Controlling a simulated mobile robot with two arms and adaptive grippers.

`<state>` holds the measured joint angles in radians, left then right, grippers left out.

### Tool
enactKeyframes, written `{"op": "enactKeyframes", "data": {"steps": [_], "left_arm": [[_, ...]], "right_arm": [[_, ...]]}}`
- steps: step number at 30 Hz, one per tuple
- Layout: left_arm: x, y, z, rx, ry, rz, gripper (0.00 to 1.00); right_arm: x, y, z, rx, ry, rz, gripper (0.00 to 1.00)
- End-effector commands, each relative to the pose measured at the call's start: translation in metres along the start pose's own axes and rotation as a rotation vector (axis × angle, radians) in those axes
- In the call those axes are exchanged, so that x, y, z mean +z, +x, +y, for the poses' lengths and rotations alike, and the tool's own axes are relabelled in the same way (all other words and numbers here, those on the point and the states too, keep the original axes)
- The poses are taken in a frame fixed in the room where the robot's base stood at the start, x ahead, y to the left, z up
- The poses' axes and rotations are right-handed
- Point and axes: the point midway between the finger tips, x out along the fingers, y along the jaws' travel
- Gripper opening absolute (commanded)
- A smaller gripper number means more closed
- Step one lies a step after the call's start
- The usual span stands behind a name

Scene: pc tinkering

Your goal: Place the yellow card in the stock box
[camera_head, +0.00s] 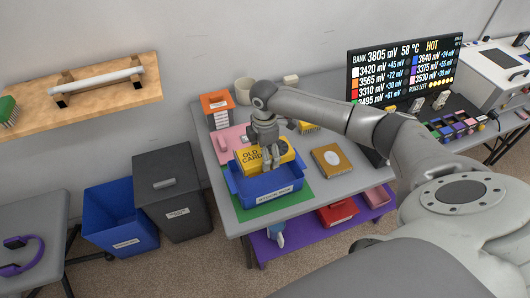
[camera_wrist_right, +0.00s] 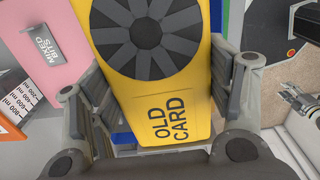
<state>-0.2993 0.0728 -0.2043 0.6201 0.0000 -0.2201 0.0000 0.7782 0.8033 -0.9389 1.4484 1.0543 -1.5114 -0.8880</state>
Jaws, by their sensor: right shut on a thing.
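The yellow card (camera_head: 252,157) has a dark fan and the words OLD CARD; it fills the middle of the right wrist view (camera_wrist_right: 165,75). My right gripper (camera_head: 270,160) is shut on it, one finger on each side in the wrist view (camera_wrist_right: 160,100). The card is over the blue open box (camera_head: 268,187) on the table, which has a white label too small to read surely. This looks like the stock box. I cannot tell whether the card touches its walls or floor.
The blue box stands on a green mat (camera_head: 293,197) near the table's front left corner. A brown box (camera_head: 331,160) lies to its right. Floor bins (camera_head: 122,215) stand left.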

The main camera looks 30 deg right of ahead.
Motion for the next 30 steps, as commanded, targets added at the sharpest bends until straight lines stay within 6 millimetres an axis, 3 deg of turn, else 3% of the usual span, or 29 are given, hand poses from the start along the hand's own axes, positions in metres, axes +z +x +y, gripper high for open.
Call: {"op": "enactKeyframes", "data": {"steps": [3,30], "left_arm": [[0.003,0.019,-0.004,-0.005,0.000,-0.001,0.40],[0.008,0.063,-0.007,-0.009,-0.002,-0.002,0.40]], "right_arm": [[0.000,0.018,0.001,0.002,0.001,0.000,0.36],[-0.001,0.117,0.000,0.000,0.001,0.001,0.36]]}}
